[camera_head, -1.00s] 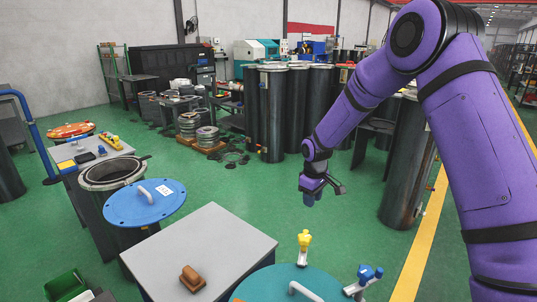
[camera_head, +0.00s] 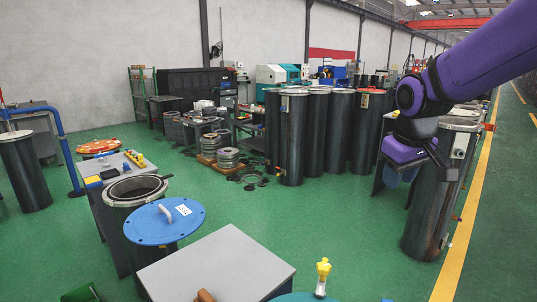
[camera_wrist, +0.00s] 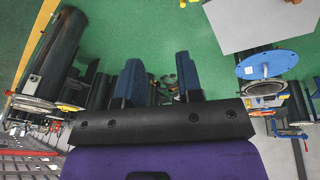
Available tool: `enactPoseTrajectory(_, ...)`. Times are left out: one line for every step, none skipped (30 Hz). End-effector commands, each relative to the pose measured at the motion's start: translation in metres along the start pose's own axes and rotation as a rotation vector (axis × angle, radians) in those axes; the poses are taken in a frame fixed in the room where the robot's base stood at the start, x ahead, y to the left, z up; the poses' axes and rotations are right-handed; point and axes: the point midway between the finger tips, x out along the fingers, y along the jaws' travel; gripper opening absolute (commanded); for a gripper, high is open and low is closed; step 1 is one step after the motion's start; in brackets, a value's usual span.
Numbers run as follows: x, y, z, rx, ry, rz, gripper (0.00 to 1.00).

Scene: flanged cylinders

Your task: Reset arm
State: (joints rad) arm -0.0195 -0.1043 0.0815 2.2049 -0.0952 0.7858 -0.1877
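My gripper (camera_wrist: 159,80) shows in the wrist view with its two blue fingers apart and nothing between them. In the head view my gripper (camera_head: 402,172) is raised at the right, in front of the dark cylinders, with its fingers pointing down and only partly visible. My purple arm enters from the upper right edge.
A blue lid (camera_head: 163,222) sits by an open flanged cylinder (camera_head: 136,190) at left. A grey table (camera_head: 218,268) stands at bottom centre. A group of dark cylinders (camera_head: 338,130) stands behind. A single cylinder (camera_head: 428,215) is at right.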

Motion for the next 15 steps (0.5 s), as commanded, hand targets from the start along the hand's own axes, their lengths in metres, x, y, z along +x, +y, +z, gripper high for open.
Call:
enactPoseTrajectory(-0.012, 0.0, 0.012, 0.022, 0.014, 0.005, 0.34)
enactPoseTrajectory(-0.018, -0.001, 0.018, 0.035, 0.021, 0.006, 0.34)
enactPoseTrajectory(-0.025, -0.002, 0.027, 0.052, 0.031, 0.008, 0.34)
enactPoseTrajectory(-0.031, -0.002, 0.034, 0.066, 0.038, 0.009, 0.34)
enactPoseTrajectory(-0.036, -0.003, 0.041, 0.079, 0.045, 0.01, 0.34)
enactPoseTrajectory(-0.042, -0.004, 0.05, 0.095, 0.054, 0.011, 0.34)
enactPoseTrajectory(-0.047, -0.005, 0.057, 0.108, 0.061, 0.012, 0.34)
enactPoseTrajectory(-0.052, -0.006, 0.064, 0.121, 0.068, 0.013, 0.34)
enactPoseTrajectory(-0.057, -0.008, 0.074, 0.139, 0.077, 0.013, 0.34)
enactPoseTrajectory(-0.061, -0.009, 0.081, 0.152, 0.085, 0.013, 0.34)
enactPoseTrajectory(-0.065, -0.01, 0.088, 0.165, 0.092, 0.012, 0.34)
enactPoseTrajectory(-0.07, -0.012, 0.097, 0.183, 0.102, 0.012, 0.34)
enactPoseTrajectory(-0.073, -0.013, 0.104, 0.196, 0.109, 0.011, 0.34)
enactPoseTrajectory(-0.076, -0.015, 0.112, 0.208, 0.116, 0.01, 0.34)
enactPoseTrajectory(-0.08, -0.016, 0.121, 0.224, 0.126, 0.009, 0.34)
